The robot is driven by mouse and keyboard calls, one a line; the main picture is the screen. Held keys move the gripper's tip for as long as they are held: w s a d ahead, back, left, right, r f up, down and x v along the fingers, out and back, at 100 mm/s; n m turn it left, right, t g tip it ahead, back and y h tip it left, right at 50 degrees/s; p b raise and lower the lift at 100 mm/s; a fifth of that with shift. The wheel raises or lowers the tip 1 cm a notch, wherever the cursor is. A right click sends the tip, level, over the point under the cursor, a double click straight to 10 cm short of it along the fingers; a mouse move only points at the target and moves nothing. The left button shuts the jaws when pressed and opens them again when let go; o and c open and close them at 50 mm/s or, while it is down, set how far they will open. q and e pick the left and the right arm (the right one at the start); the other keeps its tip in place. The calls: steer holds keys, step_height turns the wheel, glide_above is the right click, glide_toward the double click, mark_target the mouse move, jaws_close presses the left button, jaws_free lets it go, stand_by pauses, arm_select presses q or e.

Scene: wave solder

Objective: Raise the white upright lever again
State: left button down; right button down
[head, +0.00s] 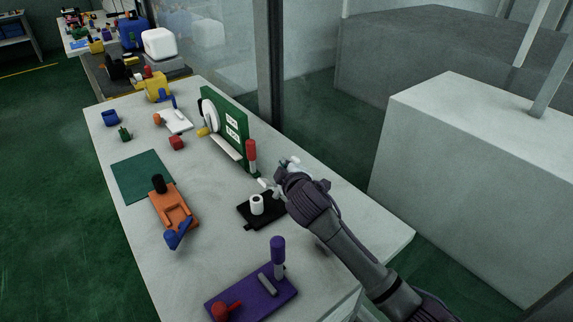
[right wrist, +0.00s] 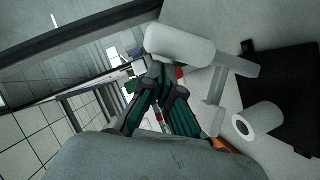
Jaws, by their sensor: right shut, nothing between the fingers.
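The white lever device stands on a black base (head: 249,222) near the table's right side, with a short white cylinder (head: 257,205) upright on it. In the right wrist view the lever's thick white handle (right wrist: 182,45) lies close to the fingertips, with flat white links (right wrist: 235,67) beside it. The hollow white cylinder (right wrist: 258,122) and black base (right wrist: 292,85) show at the right. My right gripper (head: 282,176) is shut and empty at the lever. It partly hides the lever in the head view, so the lever's exact tilt and any contact are unclear. My left gripper is out of view.
A green panel (head: 238,133) with a red-handled lever (head: 251,153) stands just behind. An orange clamp (head: 174,208) is to the left, and a purple base (head: 250,296) with an upright purple handle (head: 278,251) is in front. The table (head: 330,210) is bare to the right.

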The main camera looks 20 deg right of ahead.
steer(key=shift+d+f, duration=0.1)
steer(key=shift+f, duration=0.05)
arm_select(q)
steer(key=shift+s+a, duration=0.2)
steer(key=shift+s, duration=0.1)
